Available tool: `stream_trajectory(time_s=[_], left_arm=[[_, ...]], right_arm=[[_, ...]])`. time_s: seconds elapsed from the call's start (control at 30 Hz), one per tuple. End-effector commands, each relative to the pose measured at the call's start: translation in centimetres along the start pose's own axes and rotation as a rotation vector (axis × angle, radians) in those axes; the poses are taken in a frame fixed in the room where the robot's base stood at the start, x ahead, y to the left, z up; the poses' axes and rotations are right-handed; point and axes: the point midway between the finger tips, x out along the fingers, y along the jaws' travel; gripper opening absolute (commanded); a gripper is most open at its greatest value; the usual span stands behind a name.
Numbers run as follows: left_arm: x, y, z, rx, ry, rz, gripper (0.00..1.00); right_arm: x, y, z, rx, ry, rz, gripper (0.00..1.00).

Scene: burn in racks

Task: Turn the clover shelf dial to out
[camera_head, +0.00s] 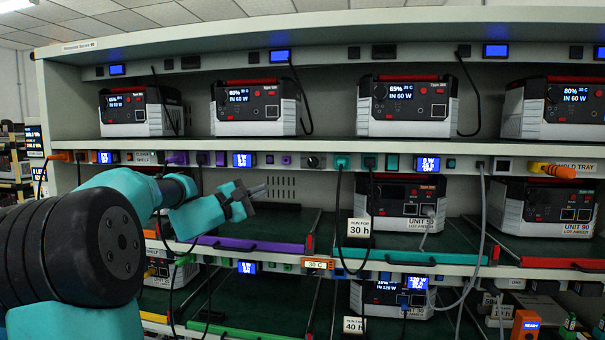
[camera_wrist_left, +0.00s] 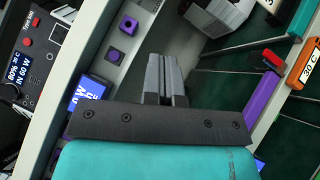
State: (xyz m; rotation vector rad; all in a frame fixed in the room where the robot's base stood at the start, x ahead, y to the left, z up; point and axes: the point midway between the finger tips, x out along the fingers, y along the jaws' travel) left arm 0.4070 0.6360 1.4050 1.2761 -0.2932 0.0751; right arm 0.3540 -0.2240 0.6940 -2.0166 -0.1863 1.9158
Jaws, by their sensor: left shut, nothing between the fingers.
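My left gripper (camera_head: 258,190) reaches in from the left at the height of the middle shelf, in front of the bay above the purple-edged tray. Its fingers are shut and empty; they also show in the left wrist view (camera_wrist_left: 165,78). They are apart from the rail. A round black dial (camera_head: 313,161) sits on the rail under the top shelf, up and right of the gripper. I cannot read its setting or tell whether it belongs to the clover shelf. A green-edged tray (camera_head: 240,332) shows at the bottom. My right gripper is not in view.
The rail carries purple square fittings (camera_wrist_left: 129,25) and a blue display (camera_head: 243,160). Power units (camera_head: 256,105) stand on the top shelf. Cables (camera_head: 338,215) hang right of the gripper, near a 30 h card (camera_head: 359,227). The purple tray front (camera_head: 240,243) juts out below.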

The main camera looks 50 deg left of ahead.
Motion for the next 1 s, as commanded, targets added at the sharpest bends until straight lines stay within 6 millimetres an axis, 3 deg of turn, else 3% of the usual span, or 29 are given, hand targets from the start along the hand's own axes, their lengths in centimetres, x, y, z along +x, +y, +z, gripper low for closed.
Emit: stream_trajectory(time_s=[0.37,0.53,1.0], left_arm=[[0.2,0.0,0.0,-0.001,-0.001,0.002,0.00],[1.1,0.0,0.0,-0.001,-0.002,0.002,0.00],[7.8,0.0,0.1,0.000,-0.005,0.002,0.00]], right_arm=[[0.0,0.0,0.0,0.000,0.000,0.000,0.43],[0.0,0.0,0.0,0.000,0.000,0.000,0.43],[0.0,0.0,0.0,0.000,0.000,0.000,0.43]])
